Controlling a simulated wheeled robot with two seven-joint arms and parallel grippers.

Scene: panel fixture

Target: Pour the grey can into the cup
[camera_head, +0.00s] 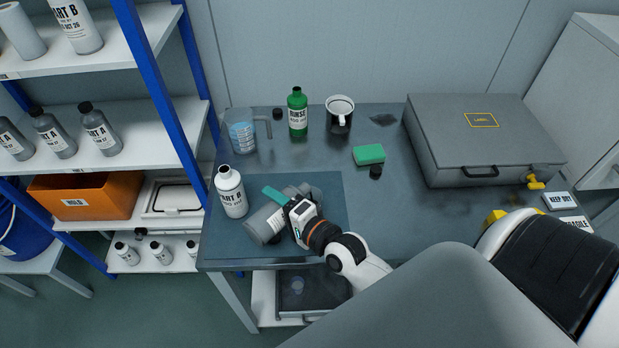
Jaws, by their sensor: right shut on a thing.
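The grey can (264,223) is tilted far over, above or on the blue-grey mat at the table's front left. My right gripper (287,201) comes in from the right and is shut on the can, covering part of it. I cannot tell whether the can touches the mat. A clear measuring cup (242,137) with blue markings and a handle stands upright behind, apart from the can. A black and white mug (339,116) stands upright at the back middle. I cannot tell which is the task's cup. My left gripper is not in view.
A white bottle (231,194) stands close left of the can. A green bottle (297,113), a green sponge (369,154) and small black caps sit behind. A grey case (480,140) fills the right side. A shelf with a blue post (152,80) stands left.

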